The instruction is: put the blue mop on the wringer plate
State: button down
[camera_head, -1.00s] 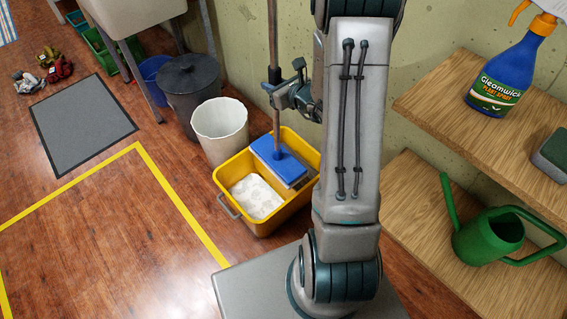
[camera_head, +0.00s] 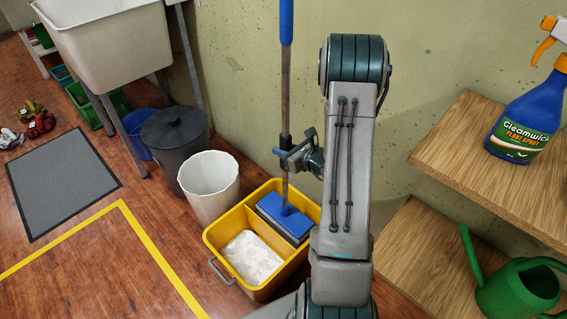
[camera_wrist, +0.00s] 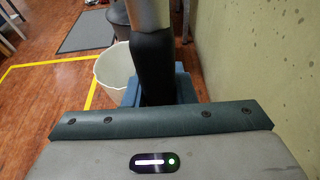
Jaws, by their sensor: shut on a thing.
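The blue mop (camera_head: 284,221) stands nearly upright with its flat blue head over the far part of the yellow bucket (camera_head: 217,250). Its grey pole rises to a blue handle (camera_head: 286,20). My gripper (camera_head: 290,155) is shut on the pole above the bucket. The wringer plate seems to lie under the mop head, largely hidden by it; I cannot tell whether the head touches it. The near part of the bucket holds whitish suds (camera_head: 252,258). In the wrist view the dark pole grip (camera_wrist: 153,65) rises at my gripper, with part of the blue head behind it.
A white bin (camera_head: 210,190) stands close beside the bucket, with a dark lidded bin (camera_head: 175,140) behind it. A concrete wall (camera_head: 250,80) is behind the mop. Wooden shelves (camera_head: 440,150) with a spray bottle (camera_head: 528,110) and green watering can (camera_head: 515,290) stand right. Floor at left is open.

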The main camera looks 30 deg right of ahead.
jog(key=shift+f+b, duration=0.5)
jog(key=shift+f, duration=1.3)
